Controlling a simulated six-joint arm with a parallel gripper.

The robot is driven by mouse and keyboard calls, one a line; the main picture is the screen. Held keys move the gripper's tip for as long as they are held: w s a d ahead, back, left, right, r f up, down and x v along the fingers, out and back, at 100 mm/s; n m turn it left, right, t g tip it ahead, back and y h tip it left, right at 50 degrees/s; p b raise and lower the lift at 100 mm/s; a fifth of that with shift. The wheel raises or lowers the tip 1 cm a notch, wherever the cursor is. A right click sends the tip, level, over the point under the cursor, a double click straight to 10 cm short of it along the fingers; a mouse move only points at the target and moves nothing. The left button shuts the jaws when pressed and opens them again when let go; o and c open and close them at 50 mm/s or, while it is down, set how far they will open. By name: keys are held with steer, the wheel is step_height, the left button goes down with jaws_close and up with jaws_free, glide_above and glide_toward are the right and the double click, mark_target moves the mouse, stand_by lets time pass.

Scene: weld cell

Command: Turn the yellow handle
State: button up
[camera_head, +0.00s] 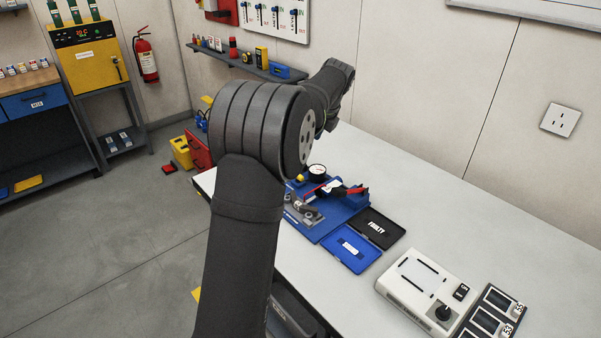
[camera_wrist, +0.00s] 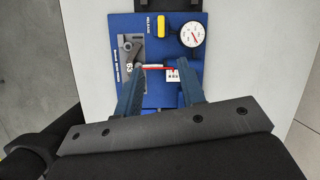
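The yellow handle (camera_wrist: 160,26) is a short rounded yellow bar on a blue board (camera_wrist: 185,60), near its upper edge in the wrist view, beside the word RELEASE. My gripper (camera_wrist: 160,74) shows in the wrist view with two blue fingers spread apart. The fingertips are below the handle in the picture, apart from it. A thin red line and a white tag (camera_wrist: 172,74) show between the fingers; I cannot tell whether anything touches them.
A round dial gauge (camera_wrist: 192,34) stands right of the handle, and a grey metal bracket (camera_wrist: 129,50) lies to the left. In the head view, a black FAULTY tray (camera_head: 381,223), a blue tray (camera_head: 346,247) and a white control box (camera_head: 406,289) are on the pale table, which has free room at right.

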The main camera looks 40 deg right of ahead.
steer(key=w+f+m, duration=0.1)
steer(key=w+f, duration=0.1)
steer(key=f, duration=0.3)
steer(key=w+f+m, duration=0.1)
steer(key=w+f, duration=0.1)
steer(key=f, duration=0.4)
steer(key=w+f, duration=0.2)
steer(key=f, duration=0.3)
steer(key=shift+w+d+f+m, duration=0.25)
steer(key=shift+d+m, duration=0.1)
steer(key=shift+m, duration=0.05)
jaws_close()
